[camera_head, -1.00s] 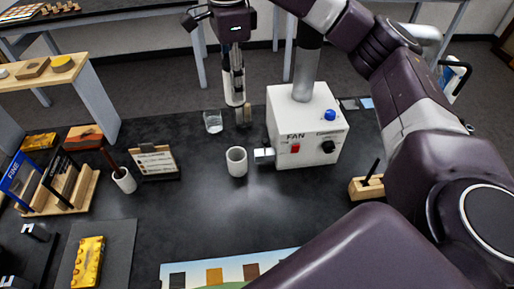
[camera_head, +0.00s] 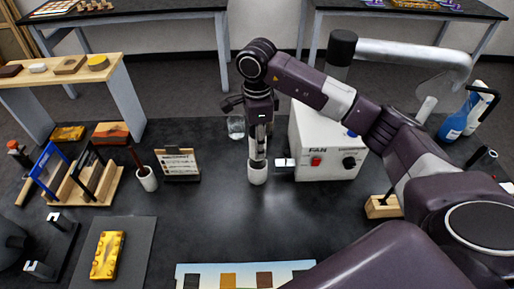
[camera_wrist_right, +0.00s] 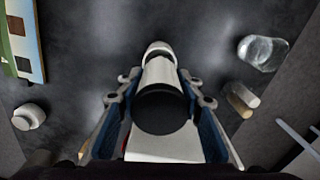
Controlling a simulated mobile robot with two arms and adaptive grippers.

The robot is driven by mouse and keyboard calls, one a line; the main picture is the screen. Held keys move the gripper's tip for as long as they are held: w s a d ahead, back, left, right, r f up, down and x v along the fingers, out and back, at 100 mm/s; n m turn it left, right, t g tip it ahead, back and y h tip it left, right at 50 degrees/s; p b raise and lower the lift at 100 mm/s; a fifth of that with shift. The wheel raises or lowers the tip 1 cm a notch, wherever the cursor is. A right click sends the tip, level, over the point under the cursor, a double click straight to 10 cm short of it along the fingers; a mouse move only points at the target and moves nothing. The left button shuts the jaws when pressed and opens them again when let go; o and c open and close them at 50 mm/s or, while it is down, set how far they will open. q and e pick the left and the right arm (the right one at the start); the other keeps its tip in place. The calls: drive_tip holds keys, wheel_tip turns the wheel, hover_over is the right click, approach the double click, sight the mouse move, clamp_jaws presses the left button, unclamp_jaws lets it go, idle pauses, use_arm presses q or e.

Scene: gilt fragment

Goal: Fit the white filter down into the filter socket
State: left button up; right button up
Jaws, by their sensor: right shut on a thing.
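My right gripper (camera_head: 259,128) points down in the middle of the table and is shut on the white filter (camera_head: 257,150). The white cup-like holder that looks like the filter socket (camera_head: 257,174) stands upright directly below, left of the fan box. The filter's lower end overlaps the holder's top in the head view; I cannot tell how deep it sits. In the right wrist view the gripper (camera_wrist_right: 160,92) is around the filter (camera_wrist_right: 160,74), lined up with the holder's pale rim (camera_wrist_right: 158,47). My left gripper is not in view.
The white fan box (camera_head: 327,147) with its side connector (camera_head: 285,162) stands close on the right. A clear glass (camera_head: 236,127) is behind on the left. A note stand (camera_head: 180,166) and a small white pot (camera_head: 147,179) are further left.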

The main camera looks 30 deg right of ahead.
wheel_tip(320, 180, down, 3)
drive_tip(key=shift+f+p, duration=0.1)
drive_tip(key=shift+p, duration=0.3)
use_arm(q)
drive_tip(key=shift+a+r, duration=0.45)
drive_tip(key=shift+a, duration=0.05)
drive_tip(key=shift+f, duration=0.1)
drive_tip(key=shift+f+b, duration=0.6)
drive_tip(key=shift+b, duration=0.15)
use_arm(e)
drive_tip(key=shift+f, duration=0.6)
drive_tip(key=o, duration=1.1)
drive_tip(key=shift+r, duration=0.1)
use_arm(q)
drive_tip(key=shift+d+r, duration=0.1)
